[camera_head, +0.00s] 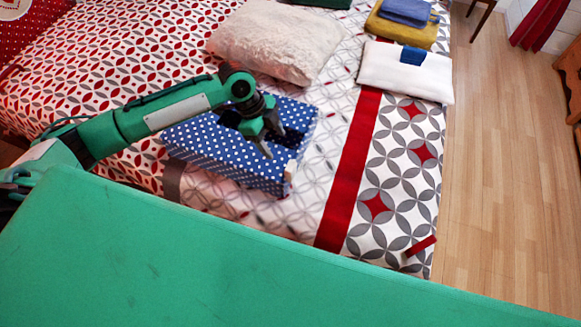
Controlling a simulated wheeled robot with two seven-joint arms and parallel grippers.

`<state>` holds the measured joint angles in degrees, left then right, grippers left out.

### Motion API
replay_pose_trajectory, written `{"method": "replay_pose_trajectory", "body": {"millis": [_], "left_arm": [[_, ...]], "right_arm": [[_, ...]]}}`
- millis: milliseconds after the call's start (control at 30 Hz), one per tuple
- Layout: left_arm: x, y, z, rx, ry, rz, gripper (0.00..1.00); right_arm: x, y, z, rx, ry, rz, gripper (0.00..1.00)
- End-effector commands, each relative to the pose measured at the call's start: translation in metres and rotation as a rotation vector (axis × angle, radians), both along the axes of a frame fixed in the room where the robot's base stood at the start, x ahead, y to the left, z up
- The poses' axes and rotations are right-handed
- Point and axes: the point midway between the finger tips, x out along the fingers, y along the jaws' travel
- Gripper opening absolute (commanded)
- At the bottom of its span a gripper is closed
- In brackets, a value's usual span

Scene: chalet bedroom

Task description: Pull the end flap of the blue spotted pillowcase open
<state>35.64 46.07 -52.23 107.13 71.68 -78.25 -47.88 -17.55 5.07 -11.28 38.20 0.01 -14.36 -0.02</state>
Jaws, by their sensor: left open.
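The blue pillowcase with white spots (215,160) lies on the bed's patterned cover. It looks raised and box-like, with a pale patch at its near right corner. My left gripper (270,145) is over the right part of the pillowcase, fingers pointing down and open. Nothing shows between its fingers. I cannot tell whether the fingertips touch the cloth. The arm and gripper hide part of the pillowcase's top, and the end flap cannot be made out clearly. My right gripper is not in the picture.
A fluffy white pillow (265,42) lies just behind the pillowcase. A folded white cloth with a blue piece (405,72) and yellow and blue folded cloths (402,22) lie at the back right. A small red strip (420,246) lies near the bed's right edge. Wooden floor (505,160) is clear beyond.

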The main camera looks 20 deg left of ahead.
Motion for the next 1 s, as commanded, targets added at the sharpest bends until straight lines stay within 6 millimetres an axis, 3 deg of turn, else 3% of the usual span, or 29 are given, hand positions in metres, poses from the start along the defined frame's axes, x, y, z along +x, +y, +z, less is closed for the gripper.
{"method": "replay_pose_trajectory", "body": {"millis": [133,267,700,1000], "left_arm": [[0.002,0.0,-0.006,0.001,0.004,-0.006,0.62],[0.0,-0.008,-0.024,0.001,0.005,-0.005,0.62],[-0.002,-0.042,-0.105,0.001,0.005,-0.004,0.62],[-0.002,-0.05,-0.126,0.001,0.001,-0.005,0.62]], "right_arm": [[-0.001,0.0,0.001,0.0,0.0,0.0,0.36],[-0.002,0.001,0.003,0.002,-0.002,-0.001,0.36],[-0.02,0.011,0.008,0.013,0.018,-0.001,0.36],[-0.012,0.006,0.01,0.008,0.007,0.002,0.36]]}}
